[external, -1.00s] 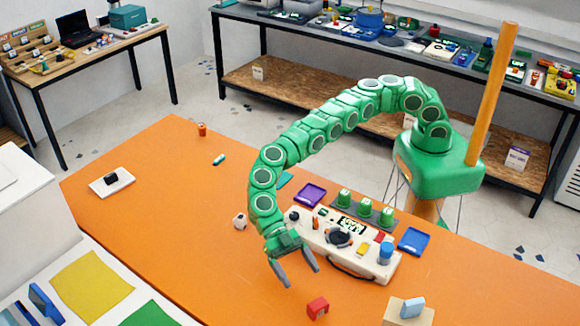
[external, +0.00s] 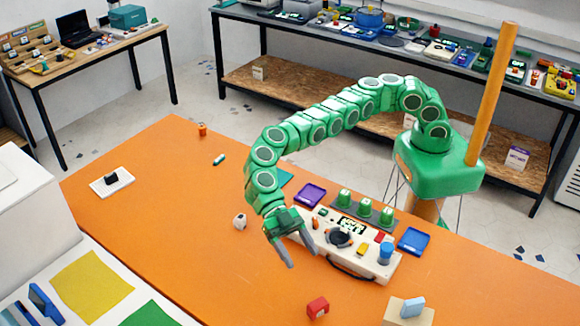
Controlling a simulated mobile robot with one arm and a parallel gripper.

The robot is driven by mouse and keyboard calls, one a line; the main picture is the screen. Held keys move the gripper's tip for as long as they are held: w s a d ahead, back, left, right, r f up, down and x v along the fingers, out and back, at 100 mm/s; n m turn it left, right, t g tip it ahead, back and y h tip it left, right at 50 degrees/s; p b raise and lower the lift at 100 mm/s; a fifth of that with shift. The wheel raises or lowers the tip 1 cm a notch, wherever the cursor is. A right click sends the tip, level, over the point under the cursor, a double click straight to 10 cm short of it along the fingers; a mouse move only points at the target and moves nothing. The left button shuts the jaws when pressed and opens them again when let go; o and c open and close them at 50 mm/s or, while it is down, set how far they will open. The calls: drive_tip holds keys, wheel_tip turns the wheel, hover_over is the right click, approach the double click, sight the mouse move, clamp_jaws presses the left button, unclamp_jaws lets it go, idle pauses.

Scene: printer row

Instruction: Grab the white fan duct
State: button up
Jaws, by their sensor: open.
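The white fan duct appears to be the small white piece with a dark opening (external: 240,221) on the orange table, left of my arm's lower end. My gripper (external: 301,260) is open, with its two grey fingers pointing down and toward the lower right. Nothing shows between the fingers. The gripper is to the right of the white piece and nearer the camera, clearly apart from it. The height of the fingertips above the table is hard to tell.
A cream panel box (external: 355,255) with knobs stands right beside my gripper. A red block (external: 317,307) lies in front, and a wooden block with a blue piece (external: 408,311) is at lower right. The orange table (external: 170,240) is clear left of the white piece.

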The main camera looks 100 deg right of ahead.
drive_tip(key=w+d+f+t+h, duration=0.35)
drive_tip(key=w+d+t, duration=0.3)
drive_tip(key=w, duration=0.35)
drive_tip(key=w+d+f+t+h, duration=0.3)
drive_tip(key=w+d+f+t, duration=0.15)
drive_tip(key=w+d, duration=0.4)
drive_tip(key=w+d+r+n+t, duration=0.3)
drive_tip(key=d+r+n+t, duration=0.1)
drive_tip(key=d+r+n, duration=0.25)
drive_tip(key=w+d+r+n+t, duration=0.2)
drive_tip(key=d+r+n+t, duration=0.2)
drive_tip(key=d+r+n, duration=0.25)
drive_tip(key=s+d+f+n+g+y, duration=0.1)
drive_tip(key=s+d+n+g+y, duration=0.15)
drive_tip(key=s+n, duration=0.4)
drive_tip(key=s+d+f+n+g+y, duration=0.25)
drive_tip(key=s+d+n, duration=0.2)
drive_tip(key=s, duration=0.35)
approach(241, 220)
drive_tip(key=shift+w+d+f+g+h, duration=0.25)
drive_tip(key=shift+w+f+g, duration=0.15)
drive_tip(key=shift+w+f, duration=0.5)
drive_tip(key=shift+x, duration=1.2)
drive_tip(key=shift+w+a+f, duration=0.4)
drive_tip(key=shift+a+f, duration=0.15)
drive_tip(key=shift+w+a+f, duration=0.35)
drive_tip(key=shift+a+f, duration=0.15)
drive_tip(key=shift+a, duration=0.05)
drive_tip(key=shift+x, duration=1)
